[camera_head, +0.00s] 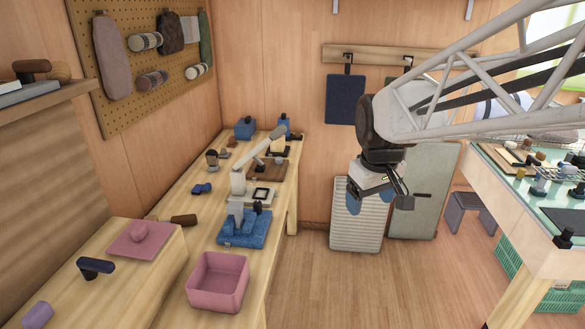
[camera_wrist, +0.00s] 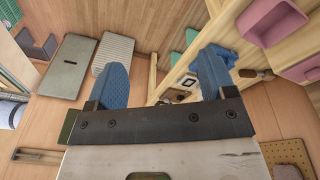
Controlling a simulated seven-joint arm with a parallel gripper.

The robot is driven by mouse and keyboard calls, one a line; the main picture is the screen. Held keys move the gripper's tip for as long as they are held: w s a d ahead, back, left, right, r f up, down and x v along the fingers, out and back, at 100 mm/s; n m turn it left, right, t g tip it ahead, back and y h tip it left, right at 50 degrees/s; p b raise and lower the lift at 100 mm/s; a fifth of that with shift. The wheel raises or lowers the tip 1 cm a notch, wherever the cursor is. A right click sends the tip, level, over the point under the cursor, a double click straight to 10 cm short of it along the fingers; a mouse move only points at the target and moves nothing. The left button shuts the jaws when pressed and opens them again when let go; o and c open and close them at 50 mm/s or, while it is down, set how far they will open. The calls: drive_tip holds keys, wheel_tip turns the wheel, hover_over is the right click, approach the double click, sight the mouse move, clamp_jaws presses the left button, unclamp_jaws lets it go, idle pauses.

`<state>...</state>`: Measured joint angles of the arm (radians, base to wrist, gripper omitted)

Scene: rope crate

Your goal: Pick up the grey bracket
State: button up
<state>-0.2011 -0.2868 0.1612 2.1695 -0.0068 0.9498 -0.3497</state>
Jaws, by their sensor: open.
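A small grey upright piece (camera_head: 236,212), which looks like the grey bracket, stands on a blue textured base (camera_head: 238,240) on the wooden bench. Its exact shape is too small to tell. My gripper (camera_head: 377,199) hangs in the air to the right of the bench, well apart from this piece. In the wrist view my gripper (camera_wrist: 163,65) has two blue padded fingers spread wide with nothing between them. There the blue base (camera_wrist: 229,56) shows partly behind the right finger, and I cannot make out the bracket clearly.
A pink bin (camera_head: 218,281) stands at the bench's near end, with a white-and-grey lever device (camera_head: 240,181) beyond the blue base. A pink board (camera_head: 139,238) lies on the higher left bench. Open floor (camera_head: 390,285) lies between the benches and the right glass-topped table (camera_head: 500,180).

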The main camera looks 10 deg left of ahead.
drive_tip(key=w+a+f+n, duration=0.2)
drive_tip(key=w+a+n, duration=0.1)
drive_tip(key=w+a, duration=0.45)
drive_tip(key=n+g, duration=0.2)
drive_tip(key=n, duration=0.6)
hover_over(236, 204)
drive_tip(key=d, duration=0.1)
wheel_tip(236, 204, down, 16)
drive_tip(key=shift+s+d+r, duration=0.1)
drive_tip(key=shift+d, duration=0.05)
drive_tip(key=shift+a+f+n, duration=0.25)
drive_tip(key=shift+a+n, duration=0.05)
drive_tip(key=shift+a, duration=0.15)
drive_tip(key=shift+f, duration=1.35)
drive_tip(key=shift+a+f, duration=0.1)
drive_tip(key=shift+f, duration=2.5)
